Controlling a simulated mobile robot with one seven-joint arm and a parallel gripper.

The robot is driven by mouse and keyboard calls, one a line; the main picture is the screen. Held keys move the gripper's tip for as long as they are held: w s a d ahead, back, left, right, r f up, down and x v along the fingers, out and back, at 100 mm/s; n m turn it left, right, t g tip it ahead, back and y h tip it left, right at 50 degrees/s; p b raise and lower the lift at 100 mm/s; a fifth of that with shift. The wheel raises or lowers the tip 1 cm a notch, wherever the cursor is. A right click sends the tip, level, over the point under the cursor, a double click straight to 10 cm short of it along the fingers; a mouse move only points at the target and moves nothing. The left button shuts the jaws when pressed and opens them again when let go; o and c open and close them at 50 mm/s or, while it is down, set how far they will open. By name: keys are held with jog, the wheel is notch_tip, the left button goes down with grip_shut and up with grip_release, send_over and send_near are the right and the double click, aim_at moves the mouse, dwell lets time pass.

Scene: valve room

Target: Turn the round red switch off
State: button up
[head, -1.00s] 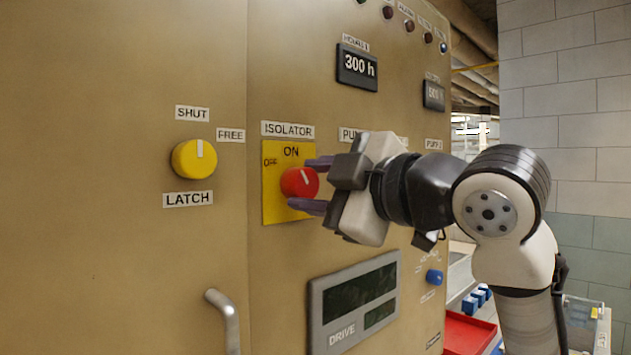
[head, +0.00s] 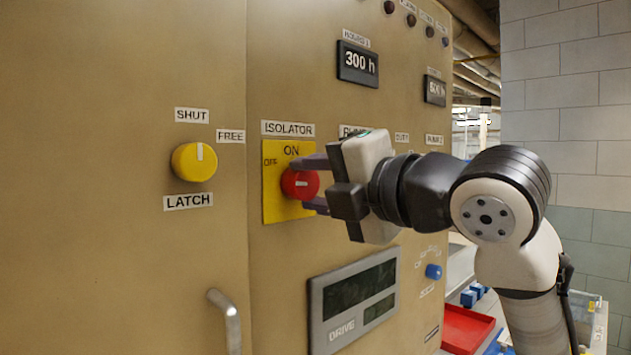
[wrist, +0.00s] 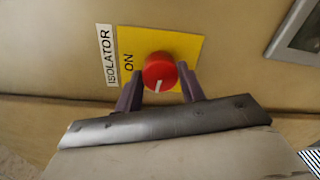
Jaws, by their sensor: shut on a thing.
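The round red switch (head: 300,184) sits on a yellow plate (head: 276,209) under the ISOLATOR label, with ON above it and OFF at its upper left. Its white mark lies about level and points left, to the OFF side. The switch also shows in the wrist view (wrist: 160,72), its mark pointing down the picture. My gripper (head: 309,183) is shut on the switch, one purple finger on each side. The fingers also show in the wrist view (wrist: 161,84). In the head view they stand above and below the switch and hide part of its edge.
A yellow LATCH knob (head: 194,162) is left of the plate. A door handle (head: 226,318) juts out lower left. The DRIVE display (head: 353,299) is below my gripper. A blue knob (head: 433,272) and a red tray (head: 467,330) are lower right.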

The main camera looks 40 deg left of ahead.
jog(key=shift+n, duration=0.7)
jog(key=o, duration=1)
jog(key=shift+d, duration=0.1)
jog(key=d+b, duration=0.1)
jog(key=d, duration=0.3)
jog(key=d+b, duration=0.1)
jog(key=d, duration=0.4)
jog(key=s+d+b, duration=0.1)
jog(key=d+b, duration=0.1)
jog(key=d, duration=0.2)
jog(key=shift+s+d+r, duration=0.1)
jog(key=shift+d+r, duration=0.05)
jog(key=shift+d, duration=0.15)
